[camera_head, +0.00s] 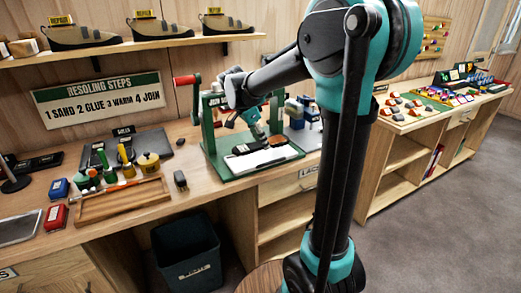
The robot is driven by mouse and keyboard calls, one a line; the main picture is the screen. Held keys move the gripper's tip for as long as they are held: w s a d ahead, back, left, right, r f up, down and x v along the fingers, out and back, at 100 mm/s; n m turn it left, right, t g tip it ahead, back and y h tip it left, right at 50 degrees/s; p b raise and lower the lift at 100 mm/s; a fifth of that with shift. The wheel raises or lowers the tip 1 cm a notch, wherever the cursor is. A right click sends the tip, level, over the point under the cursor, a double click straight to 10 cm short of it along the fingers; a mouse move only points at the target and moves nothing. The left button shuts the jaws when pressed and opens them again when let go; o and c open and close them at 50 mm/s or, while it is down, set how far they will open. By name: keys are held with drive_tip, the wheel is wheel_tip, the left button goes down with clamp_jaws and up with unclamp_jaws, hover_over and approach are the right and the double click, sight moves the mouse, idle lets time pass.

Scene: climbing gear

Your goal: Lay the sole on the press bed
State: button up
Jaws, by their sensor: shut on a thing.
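The green press (209,142) stands on the bench, with a red-handled crank (186,80) at its upper left. Its low bed (238,171) has a green edge and a pale surface. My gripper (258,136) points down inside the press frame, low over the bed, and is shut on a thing. A dark, flat piece (243,149), which looks like the sole, is right at the fingertips. It is too small to tell whether it touches the bed. Other dark and brown shapes lie close on the right, partly merged with it.
A wooden tray (123,207) and several bottles and jars stand left of the press. A small dark object (180,180) lies between tray and press. A dark bin (187,254) is below. Shoes (83,35) line the wall shelf. A second bench with colourful gear (445,100) is at right.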

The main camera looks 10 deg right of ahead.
sight(259, 144)
drive_tip(key=shift+f, duration=2.05)
drive_tip(key=shift+f, duration=0.1)
drive_tip(key=o, duration=1.3)
drive_tip(key=v, duration=1.2)
